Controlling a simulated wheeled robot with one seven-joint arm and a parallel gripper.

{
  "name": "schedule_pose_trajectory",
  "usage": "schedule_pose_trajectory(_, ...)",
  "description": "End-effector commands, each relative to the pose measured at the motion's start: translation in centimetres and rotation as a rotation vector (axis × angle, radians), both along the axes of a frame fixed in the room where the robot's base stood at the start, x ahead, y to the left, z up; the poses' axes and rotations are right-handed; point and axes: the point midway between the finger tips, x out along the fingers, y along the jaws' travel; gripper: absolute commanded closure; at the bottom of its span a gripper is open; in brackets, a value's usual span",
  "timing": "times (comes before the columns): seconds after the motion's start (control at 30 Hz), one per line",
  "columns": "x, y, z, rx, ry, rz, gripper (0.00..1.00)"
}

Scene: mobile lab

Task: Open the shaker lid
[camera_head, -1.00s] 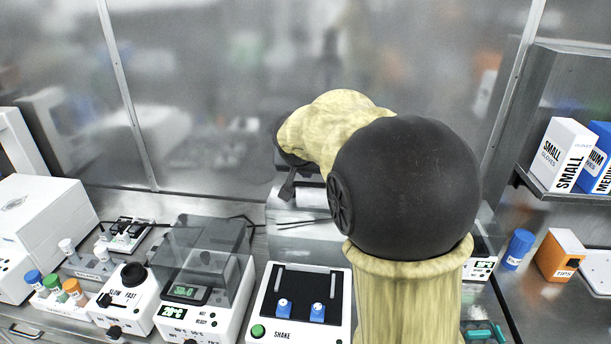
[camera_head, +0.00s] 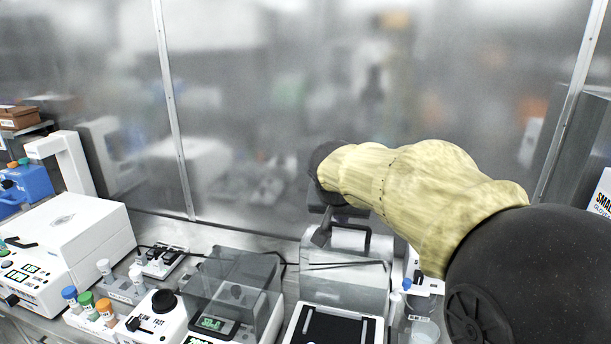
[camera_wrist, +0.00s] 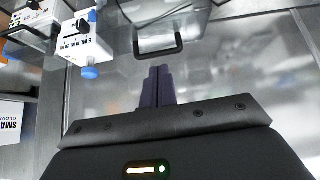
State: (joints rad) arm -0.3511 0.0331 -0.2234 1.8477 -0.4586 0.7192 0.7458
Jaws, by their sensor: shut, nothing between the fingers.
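The shaker (camera_head: 330,326), a white device with a black platform, stands at the bottom centre of the head view, cut by the frame edge. Its see-through grey lid (camera_head: 345,285) appears raised behind the platform, with a dark loop handle (camera_head: 367,240) at its top. The handle also shows in the wrist view (camera_wrist: 179,44), just beyond my fingertips. The shut fingers show in the wrist view (camera_wrist: 159,72). I cannot tell whether they touch the handle.
Left of the shaker stands a device with a clear cover (camera_head: 235,285), then a slow/fast knob device (camera_head: 150,318) and coloured-cap tubes (camera_head: 88,303). A small white device (camera_head: 425,285) stands at the right. A glassy wall rises behind the bench.

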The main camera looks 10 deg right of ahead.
Motion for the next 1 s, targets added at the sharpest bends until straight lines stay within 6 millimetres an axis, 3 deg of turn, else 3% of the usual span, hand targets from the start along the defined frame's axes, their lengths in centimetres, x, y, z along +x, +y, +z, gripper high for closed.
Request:
schedule_pose_trajectory(0.17, -3.8, -0.2, -5.5, 0.016, 0.144, 0.106, 1.0)
schedule_pose_trajectory(0.3, -8.2, -0.2, -10.2, 0.042, 0.256, 0.2, 1.0)
schedule_pose_trajectory(0.5, -15.1, -0.2, -15.4, 0.081, 0.377, 0.302, 1.0)
schedule_pose_trajectory(0.67, -18.2, -0.2, -17.2, 0.092, 0.419, 0.343, 1.0)
schedule_pose_trajectory(0.93, -18.5, -0.2, -17.5, 0.093, 0.422, 0.348, 1.0)
schedule_pose_trajectory(1.0, -18.5, -0.2, -17.5, 0.093, 0.422, 0.348, 0.86)
